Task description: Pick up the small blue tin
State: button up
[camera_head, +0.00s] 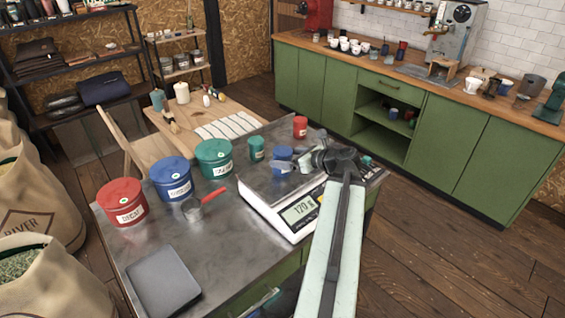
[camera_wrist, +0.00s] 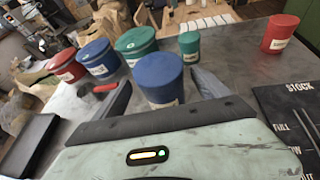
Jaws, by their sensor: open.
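The small blue tin (camera_head: 281,153) stands upright by the far side of the white scale (camera_head: 262,214) on the metal-topped table. I cannot tell whether its base is on the scale's plate. In the wrist view the tin (camera_wrist: 158,75), with a closed lid and a pale label, stands between the fingers of my gripper (camera_wrist: 160,92). My gripper is open, with one finger on each side of the tin and no clear contact. The tin's lower part is partly hidden by my gripper.
A larger blue tin (camera_head: 171,178), a red tin (camera_head: 122,202) and a green tin (camera_head: 214,157) stand left. A small green tin (camera_head: 257,148) and a small red tin (camera_head: 300,126) stand nearby. A red-handled scoop (camera_head: 200,206) and grey slab (camera_head: 162,281) lie on the table.

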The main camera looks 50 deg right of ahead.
jog(key=b+x, duration=0.1)
jog(key=x, duration=0.1)
jog(key=b+x, duration=0.1)
jog(key=x, duration=0.2)
jog(key=shift+s+f, duration=0.1)
jog(key=shift+f, duration=0.2)
jog(key=shift+r, duration=0.1)
jog(key=shift+c, duration=0.4)
jog(key=c, duration=1.6)
